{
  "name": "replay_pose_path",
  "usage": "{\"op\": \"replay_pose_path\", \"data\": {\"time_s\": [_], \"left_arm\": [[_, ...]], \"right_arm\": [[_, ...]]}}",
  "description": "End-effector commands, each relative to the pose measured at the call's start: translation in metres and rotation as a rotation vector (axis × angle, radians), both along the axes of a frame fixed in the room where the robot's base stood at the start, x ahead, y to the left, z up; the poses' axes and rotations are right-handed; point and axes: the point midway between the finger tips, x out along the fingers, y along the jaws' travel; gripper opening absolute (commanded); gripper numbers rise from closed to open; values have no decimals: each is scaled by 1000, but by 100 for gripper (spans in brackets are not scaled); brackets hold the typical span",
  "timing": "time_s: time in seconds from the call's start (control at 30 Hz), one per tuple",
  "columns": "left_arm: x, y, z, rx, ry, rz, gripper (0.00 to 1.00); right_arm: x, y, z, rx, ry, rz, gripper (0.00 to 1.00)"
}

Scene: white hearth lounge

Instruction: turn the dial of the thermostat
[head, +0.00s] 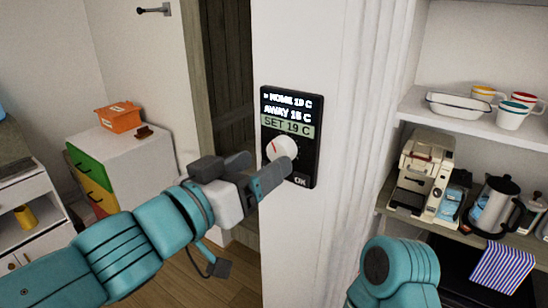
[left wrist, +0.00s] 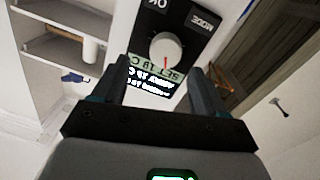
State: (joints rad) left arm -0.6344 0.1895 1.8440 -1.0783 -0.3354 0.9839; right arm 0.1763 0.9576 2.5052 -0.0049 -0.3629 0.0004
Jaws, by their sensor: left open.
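The thermostat (head: 309,150) is a black upright panel on a white wall post. Its screen shows HOME and AWAY lines and a green band reading SET 19 C. The white round dial (head: 283,148) has a red mark and sits below the band; my gripper partly covers it in the head view. My left gripper (head: 266,168) is open just in front of the dial. In the left wrist view the dial (left wrist: 166,48) appears upside down, beyond and between the two open fingers (left wrist: 158,88). I cannot tell whether they touch it. My right gripper is out of view.
Shelves at right hold a coffee machine (head: 423,172), a kettle (head: 492,205), cups and a white dish (head: 458,105). A white cabinet (head: 150,160) with an orange box (head: 119,117) stands at left.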

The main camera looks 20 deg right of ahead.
Motion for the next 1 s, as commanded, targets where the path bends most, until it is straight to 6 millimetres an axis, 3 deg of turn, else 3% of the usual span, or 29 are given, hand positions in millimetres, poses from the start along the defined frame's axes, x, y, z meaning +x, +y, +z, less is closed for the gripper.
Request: {"op": "replay_pose_path", "data": {"time_s": [0.1, 0.23, 0.6, 0.63, 0.8, 1.0], "left_arm": [[14, -20, -2, 2, 0, 1, 73], [23, -32, 0, 1, 1, 2, 73], [27, -38, 0, 1, 0, 3, 73], [27, -38, 0, 1, 0, 3, 69], [28, -37, 0, 1, 0, 3, 17], [27, -38, 0, 3, -4, 2, 17]], "right_arm": [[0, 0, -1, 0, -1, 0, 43], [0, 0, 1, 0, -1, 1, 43], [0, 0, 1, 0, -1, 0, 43], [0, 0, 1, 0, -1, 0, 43], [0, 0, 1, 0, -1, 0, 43], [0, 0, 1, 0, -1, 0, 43]]}}
